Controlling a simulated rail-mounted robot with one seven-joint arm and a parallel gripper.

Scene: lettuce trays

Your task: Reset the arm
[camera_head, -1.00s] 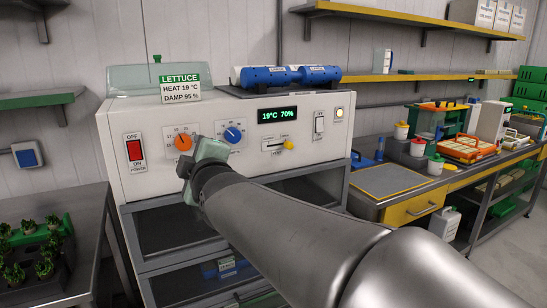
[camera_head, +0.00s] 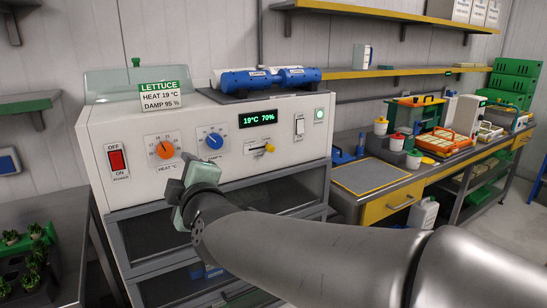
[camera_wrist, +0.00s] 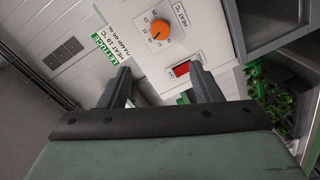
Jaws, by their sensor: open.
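My gripper (camera_head: 184,186) hangs in front of the white control box (camera_head: 95,125), just below the orange heat dial (camera_head: 160,149). The wrist view shows the two dark fingers of my gripper (camera_wrist: 160,78) spread apart with nothing between them. The orange dial (camera_wrist: 160,29) lies beyond the fingertips and looks clear of them. The red power switch (camera_wrist: 182,69) shows close to the right finger in that view. My arm reaches in from the lower right of the head view.
A sign (camera_head: 160,95) reads LETTUCE, HEAT 19 °C, DAMP 95 %. Seedlings stand left; a workbench (camera_head: 372,178) stands right.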

